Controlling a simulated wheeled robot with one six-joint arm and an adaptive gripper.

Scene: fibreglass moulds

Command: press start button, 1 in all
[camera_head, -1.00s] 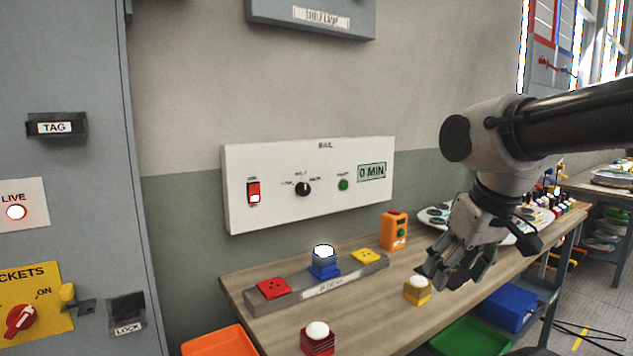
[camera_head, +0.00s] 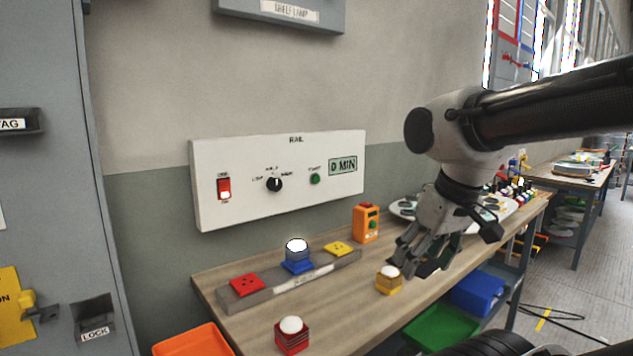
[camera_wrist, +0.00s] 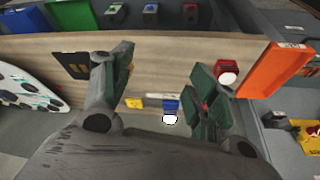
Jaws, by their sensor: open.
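The start button (camera_head: 315,179) is a small green round button on the white RAIL panel (camera_head: 225,149) on the wall, just left of the "0 MIN" display (camera_head: 342,165). My gripper (camera_head: 425,258) is open and empty, pointing down over the bench, to the right of and below the panel. In the wrist view my gripper's fingers (camera_wrist: 160,92) are spread wide over the bench top with nothing between them in grip. The panel's button does not show clearly in the wrist view.
The panel also has a lit red switch (camera_head: 224,188) and a black knob (camera_head: 275,184).

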